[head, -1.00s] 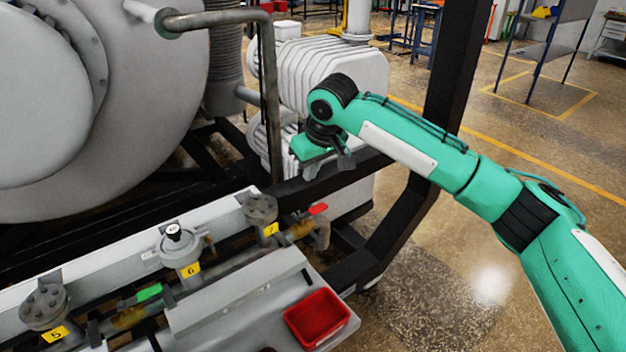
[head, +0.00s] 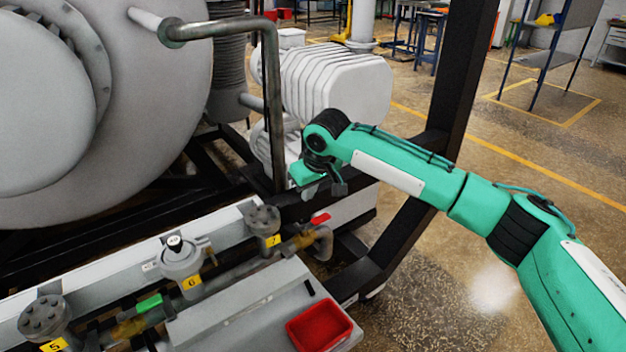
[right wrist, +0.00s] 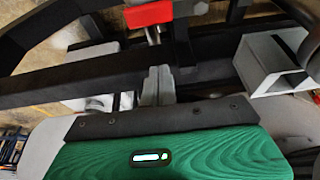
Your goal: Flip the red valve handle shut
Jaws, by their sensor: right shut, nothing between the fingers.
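The red valve handle (head: 320,219) is a small red lever on the pipe beside the station with the yellow tag 7, right of the middle in the head view. In the right wrist view the red handle (right wrist: 149,13) shows at the top, beyond the fingertips. My right gripper (head: 325,189) is above the handle in the head view, apart from it. In the right wrist view its fingers (right wrist: 157,86) are together with nothing between them. My left gripper is not in view.
A green handle (head: 149,303) sits on the pipe by tag 6. A red tray (head: 319,331) stands on the grey ledge at the front. A black frame post (head: 455,75) rises behind my right arm. A bent pipe (head: 273,110) stands left of the gripper.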

